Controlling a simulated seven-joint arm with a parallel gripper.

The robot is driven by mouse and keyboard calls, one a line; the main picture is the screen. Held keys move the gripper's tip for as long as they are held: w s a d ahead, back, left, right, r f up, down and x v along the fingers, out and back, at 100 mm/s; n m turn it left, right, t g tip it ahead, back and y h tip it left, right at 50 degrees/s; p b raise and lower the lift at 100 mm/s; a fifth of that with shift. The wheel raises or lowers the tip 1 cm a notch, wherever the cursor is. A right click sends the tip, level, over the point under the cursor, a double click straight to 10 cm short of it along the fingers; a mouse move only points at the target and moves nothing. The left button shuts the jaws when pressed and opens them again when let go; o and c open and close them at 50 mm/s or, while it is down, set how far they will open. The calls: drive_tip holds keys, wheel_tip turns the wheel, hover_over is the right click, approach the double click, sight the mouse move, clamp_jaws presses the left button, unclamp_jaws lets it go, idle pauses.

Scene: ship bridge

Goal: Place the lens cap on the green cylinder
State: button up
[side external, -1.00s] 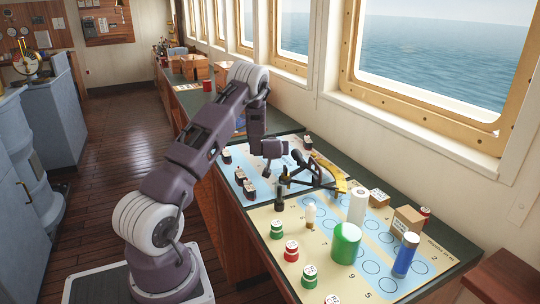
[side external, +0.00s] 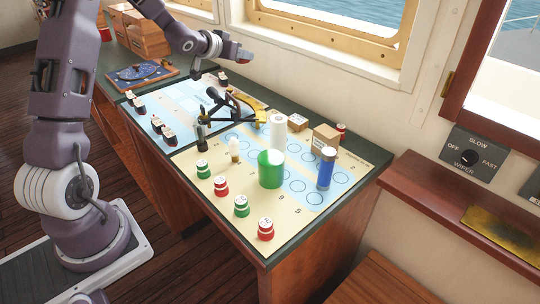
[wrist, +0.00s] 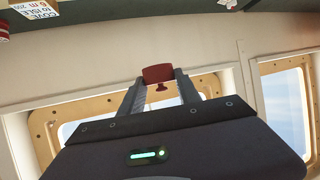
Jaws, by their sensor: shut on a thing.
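The green cylinder (side external: 270,170) stands upright on the chart, beside a white cylinder (side external: 277,132) and left of a blue cylinder (side external: 325,168). My gripper (side external: 243,57) is raised near the window wall, behind and left of the green cylinder and well apart from it. In the wrist view my gripper (wrist: 159,78) is shut on a small dark red piece (wrist: 158,72) with a short knob. This piece may be the lens cap; I cannot tell for sure. No other lens cap can be made out. The green cylinder is not in the wrist view.
A sextant (side external: 236,108) stands on the chart between my gripper and the green cylinder. Several red and green pieces line the front edge. A cardboard box (side external: 325,138) is at the back right. The window wall (side external: 330,75) bounds the table behind.

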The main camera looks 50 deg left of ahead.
drive_tip(key=d+r+m+h, duration=0.1)
drive_tip(key=d+m+h, duration=0.3)
drive_tip(key=d, duration=0.6)
drive_tip(key=m+g+h, duration=0.5)
drive_tip(key=m+h, duration=0.5)
hover_over(265, 156)
drive_tip(key=shift+m+h, duration=0.3)
drive_tip(key=shift+m, duration=0.1)
wheel_tip(265, 156, down, 11)
drive_tip(key=shift+r, duration=0.1)
drive_tip(key=shift+f, duration=0.2)
drive_tip(key=o, duration=1.3)
